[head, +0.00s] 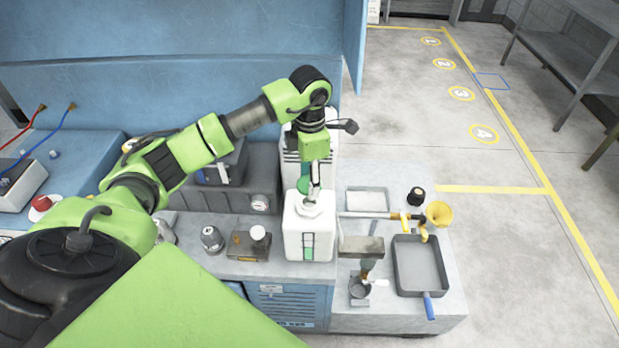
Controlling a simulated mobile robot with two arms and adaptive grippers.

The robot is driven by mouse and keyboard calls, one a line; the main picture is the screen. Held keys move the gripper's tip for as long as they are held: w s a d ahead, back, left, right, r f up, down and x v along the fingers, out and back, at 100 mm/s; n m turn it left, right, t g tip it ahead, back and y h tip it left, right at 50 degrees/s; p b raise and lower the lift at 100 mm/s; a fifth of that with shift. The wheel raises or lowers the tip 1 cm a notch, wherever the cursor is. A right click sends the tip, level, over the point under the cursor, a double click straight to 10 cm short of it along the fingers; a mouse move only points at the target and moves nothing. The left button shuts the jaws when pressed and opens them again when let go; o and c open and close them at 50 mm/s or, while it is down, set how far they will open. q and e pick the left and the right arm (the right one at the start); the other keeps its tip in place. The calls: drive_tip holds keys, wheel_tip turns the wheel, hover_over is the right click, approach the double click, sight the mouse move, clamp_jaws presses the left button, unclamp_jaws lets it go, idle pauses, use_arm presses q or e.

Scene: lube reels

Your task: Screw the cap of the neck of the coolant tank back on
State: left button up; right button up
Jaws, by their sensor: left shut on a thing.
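A white tank (297,238) with a green-marked strip on its front stands upright on the bench, near its front edge. I take it to be the coolant tank. My left gripper (314,196) points straight down over the tank's neck, its fingers shut on what looks like the white cap (311,209). The fingers partly hide the cap, so I cannot tell how it sits on the neck. My right gripper is not in view.
Another white tank (291,146) stands behind, with a green round part by my gripper. A grey pan (419,266), yellow funnel (439,213) and black-capped bottle (416,196) are to the right. A metal can (211,239) stands left. The floor beyond is clear.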

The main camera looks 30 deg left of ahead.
use_arm(q)
drive_tip(key=shift+f+b, duration=0.65)
drive_tip(key=shift+f, duration=0.3)
drive_tip(key=shift+f+b, duration=0.65)
drive_tip(key=shift+f, duration=0.1)
drive_tip(key=shift+f+b, duration=0.45)
drive_tip(key=shift+f, duration=0.1)
drive_tip(key=shift+f+b, duration=0.55)
drive_tip(key=shift+b, duration=0.15)
idle(0.5)
